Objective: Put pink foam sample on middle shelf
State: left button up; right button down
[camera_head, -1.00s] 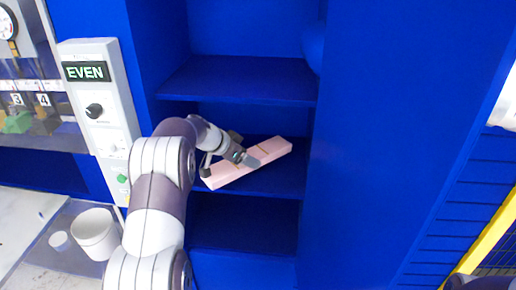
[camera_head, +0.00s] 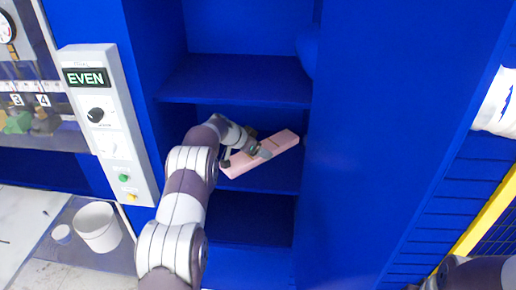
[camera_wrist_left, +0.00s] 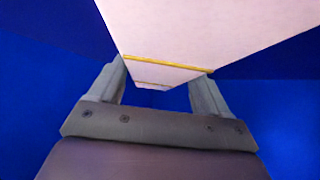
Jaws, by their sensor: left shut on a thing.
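The pink foam sample (camera_head: 281,143) is a long pink block, tilted in the head view, at the opening of the middle compartment of the blue shelf unit. My left gripper (camera_head: 263,152) is shut on it near its middle. In the left wrist view the foam sample (camera_wrist_left: 210,28) extends away between the two fingers of my left gripper (camera_wrist_left: 160,85), with yellow lines across it. The middle shelf (camera_head: 285,180) is below the foam; I cannot tell whether they touch. My right gripper is not in view; only part of my right arm shows at the lower right.
An upper shelf (camera_head: 235,80) lies above the foam and a lower compartment (camera_head: 250,220) below. A control panel (camera_head: 105,120) reading EVEN stands left of the shelves. A white bucket (camera_head: 98,228) is at lower left. A blue wall (camera_head: 390,140) bounds the right.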

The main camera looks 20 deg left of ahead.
aim_at(247, 156)
pick_arm(q)
jog(key=o, duration=1)
jog(key=shift+o, duration=0.2)
jog(key=shift+a+r, duration=0.1)
jog(key=shift+r, duration=0.1)
jog(key=v, duration=0.1)
jog(key=b+v, duration=0.1)
jog(key=v, duration=0.1)
jog(key=f+b+v, duration=0.1)
jog(key=v, duration=0.1)
jog(key=shift+s+a+r, duration=0.15)
jog(key=shift+s+a, duration=0.15)
jog(key=shift+s, duration=0.1)
jog(key=s+a+b, duration=0.1)
jog(key=s, duration=0.2)
jog(key=s+a+b, duration=0.1)
jog(key=s+a, duration=0.1)
jog(key=s, duration=0.1)
jog(key=s+a+b, duration=0.1)
jog(key=s+a, duration=0.1)
jog(key=s, duration=0.1)
jog(key=shift+r, duration=0.15)
jog(key=shift+s+a+r, duration=0.1)
jog(key=shift+s+a, duration=0.1)
jog(key=shift+s, duration=0.05)
